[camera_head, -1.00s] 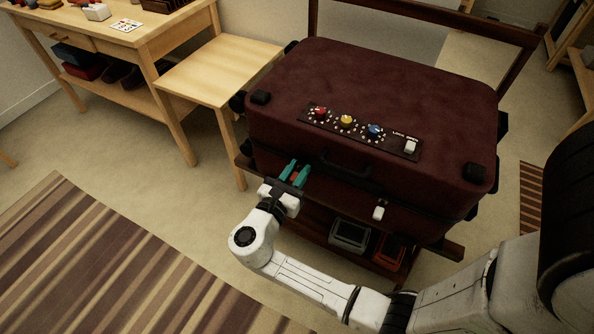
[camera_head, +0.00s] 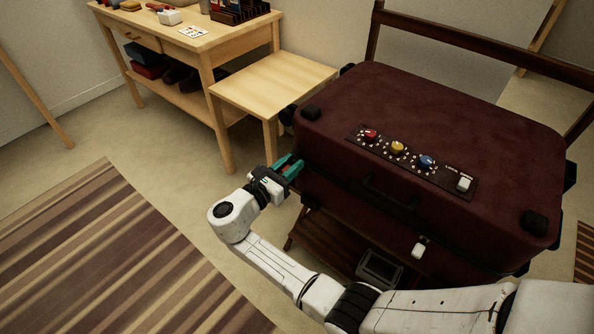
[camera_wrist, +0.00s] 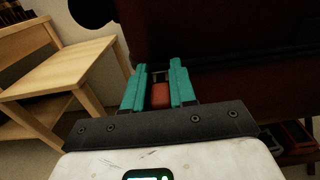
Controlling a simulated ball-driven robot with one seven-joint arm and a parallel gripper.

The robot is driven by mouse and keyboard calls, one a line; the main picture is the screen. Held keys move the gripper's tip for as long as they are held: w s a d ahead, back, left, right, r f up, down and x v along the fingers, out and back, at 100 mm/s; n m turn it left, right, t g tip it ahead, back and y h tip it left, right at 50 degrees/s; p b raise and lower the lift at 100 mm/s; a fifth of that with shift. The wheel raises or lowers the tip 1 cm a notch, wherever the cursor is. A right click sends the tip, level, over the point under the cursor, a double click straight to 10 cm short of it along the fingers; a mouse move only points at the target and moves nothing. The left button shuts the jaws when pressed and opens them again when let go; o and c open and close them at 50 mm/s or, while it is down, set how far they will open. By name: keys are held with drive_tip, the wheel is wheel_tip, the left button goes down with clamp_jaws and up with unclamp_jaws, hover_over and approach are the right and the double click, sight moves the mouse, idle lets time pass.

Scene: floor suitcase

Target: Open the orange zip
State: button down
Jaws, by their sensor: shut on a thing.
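The dark red suitcase (camera_head: 440,140) lies closed-looking on a low wooden rack, its lid facing up. My gripper (camera_head: 288,167), with teal fingers, is at the suitcase's front left corner, at the height of the seam. In the wrist view, my gripper (camera_wrist: 159,88) is shut on a small orange-red piece, the orange zip pull (camera_wrist: 161,96), held between its two fingers close to the suitcase's dark side. In the head view the fingers mostly hide the pull. A white pull (camera_head: 419,250) hangs on the suitcase's front, right of the handle (camera_head: 385,193).
A lid panel (camera_head: 412,163) carries red, yellow and blue knobs and a white switch. A low wooden table (camera_head: 272,88) stands close behind my gripper, beside the suitcase. A workbench (camera_head: 190,40) is at the back left. The floor by the striped rug (camera_head: 100,250) is clear.

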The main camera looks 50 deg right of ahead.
drive_tip(key=shift+w, duration=0.25)
drive_tip(key=c, duration=1)
unclamp_jaws()
drive_tip(key=a+p, duration=0.1)
drive_tip(key=a, duration=1)
drive_tip(key=shift+s, duration=0.2)
drive_tip(key=shift+d, duration=0.1)
